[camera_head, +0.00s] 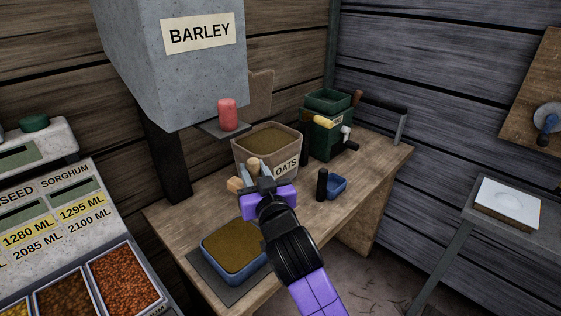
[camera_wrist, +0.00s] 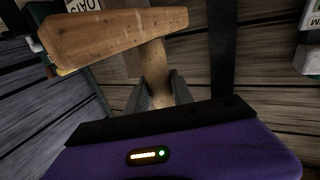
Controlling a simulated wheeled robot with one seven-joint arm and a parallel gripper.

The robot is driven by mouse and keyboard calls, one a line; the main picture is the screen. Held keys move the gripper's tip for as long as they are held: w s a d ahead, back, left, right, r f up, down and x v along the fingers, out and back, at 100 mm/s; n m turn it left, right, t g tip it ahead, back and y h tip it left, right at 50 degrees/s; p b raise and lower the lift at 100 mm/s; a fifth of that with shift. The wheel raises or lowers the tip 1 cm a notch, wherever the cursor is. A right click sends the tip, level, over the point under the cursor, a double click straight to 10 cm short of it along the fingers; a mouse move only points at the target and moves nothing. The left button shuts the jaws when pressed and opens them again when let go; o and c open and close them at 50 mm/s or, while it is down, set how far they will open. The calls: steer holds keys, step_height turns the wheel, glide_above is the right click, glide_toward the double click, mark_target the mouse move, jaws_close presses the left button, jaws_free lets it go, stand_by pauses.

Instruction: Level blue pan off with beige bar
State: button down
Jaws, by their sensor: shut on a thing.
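The blue pan (camera_head: 231,272) sits on a dark mat on the wooden bench, filled with brownish grain; my arm covers part of its right side. My gripper (camera_head: 263,183) is above and behind the pan, in front of the oats box. It is shut on the beige bar (camera_head: 235,185), a wooden piece with a crossbar and a stem. In the wrist view the beige bar (camera_wrist: 115,38) shows its crossbar across the top, with the stem (camera_wrist: 156,75) between my fingers. The bar is held up, apart from the pan.
An oats box (camera_head: 268,144) stands behind my gripper. A small blue scoop (camera_head: 337,186) with a black handle lies to the right. The barley hopper (camera_head: 185,70) with a red knob hangs above. Seed bins (camera_head: 125,280) are at left.

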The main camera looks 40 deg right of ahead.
steer(key=a+f+n+y+b, duration=0.1)
steer(key=a+f, duration=0.2)
steer(key=a, duration=1)
steer(key=shift+s+a+t+y+b, duration=0.2)
steer(key=shift+t+y+b, duration=0.1)
steer(key=shift+y+b, duration=0.1)
steer(key=shift+f, duration=0.2)
step_height(320, 180, down, 6)
steer(key=b, duration=0.5)
steer(key=shift+r+b, duration=0.1)
steer(key=shift+b, duration=0.3)
steer(key=shift+f+b, duration=0.55)
steer(key=shift+d, duration=0.1)
steer(key=shift+w+d+p, duration=0.1)
steer(key=shift+d+p, duration=0.45)
steer(key=shift+d, duration=0.9)
